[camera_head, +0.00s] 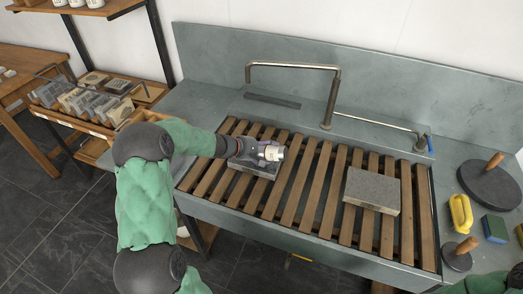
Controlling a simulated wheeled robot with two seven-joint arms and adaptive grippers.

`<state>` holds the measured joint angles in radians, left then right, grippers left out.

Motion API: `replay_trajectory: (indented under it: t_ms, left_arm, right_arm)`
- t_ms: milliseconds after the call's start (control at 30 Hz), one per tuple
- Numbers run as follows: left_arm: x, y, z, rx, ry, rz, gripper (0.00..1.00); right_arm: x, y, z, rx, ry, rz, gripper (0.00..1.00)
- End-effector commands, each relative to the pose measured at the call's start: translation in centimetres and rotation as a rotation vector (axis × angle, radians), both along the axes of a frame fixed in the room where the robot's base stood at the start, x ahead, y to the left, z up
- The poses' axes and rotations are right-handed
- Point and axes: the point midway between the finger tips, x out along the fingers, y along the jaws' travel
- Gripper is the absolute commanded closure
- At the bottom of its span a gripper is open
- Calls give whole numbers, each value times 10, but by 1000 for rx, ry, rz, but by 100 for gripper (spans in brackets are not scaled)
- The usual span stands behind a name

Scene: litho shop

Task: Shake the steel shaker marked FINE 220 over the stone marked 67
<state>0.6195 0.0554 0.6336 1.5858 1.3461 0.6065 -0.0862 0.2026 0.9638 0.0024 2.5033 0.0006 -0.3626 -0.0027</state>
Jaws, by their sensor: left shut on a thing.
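My left gripper (262,150) is shut on a small shaker (273,153) with a pale label and steel-grey parts. The shaker is tilted and lies nearly sideways above a grey stone (259,169) on the left of the slatted rack. The gripper and shaker hide part of this stone. A second grey stone (372,189) lies flat on the right of the rack, with nothing over it. I cannot read the marking on the shaker or on either stone.
The wooden slat rack (312,187) sits in a grey sink with a bent tap pipe (293,65) behind. At right stand dark discs with wooden handles (491,184), a yellow handled tool (461,212) and a sponge (495,228). A shelf of stones (80,100) stands left.

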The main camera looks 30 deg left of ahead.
Motion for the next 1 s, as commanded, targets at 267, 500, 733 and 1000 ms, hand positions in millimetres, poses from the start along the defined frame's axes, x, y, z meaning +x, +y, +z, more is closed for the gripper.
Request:
replay_trajectory:
  t_ms: [267,500,733,1000]
  left_arm:
    - [4,-17,0,1,-2,-1,54]
    - [7,-30,0,1,-2,-1,54]
    - [9,-38,0,1,-1,0,54]
    - [10,-40,1,0,-1,0,54]
  right_arm:
    - [0,0,-9,0,0,0,0]
    - [0,0,-16,0,0,0,0]
    - [0,0,-19,0,0,0,0]
    - [0,0,-20,0,0,0,0]
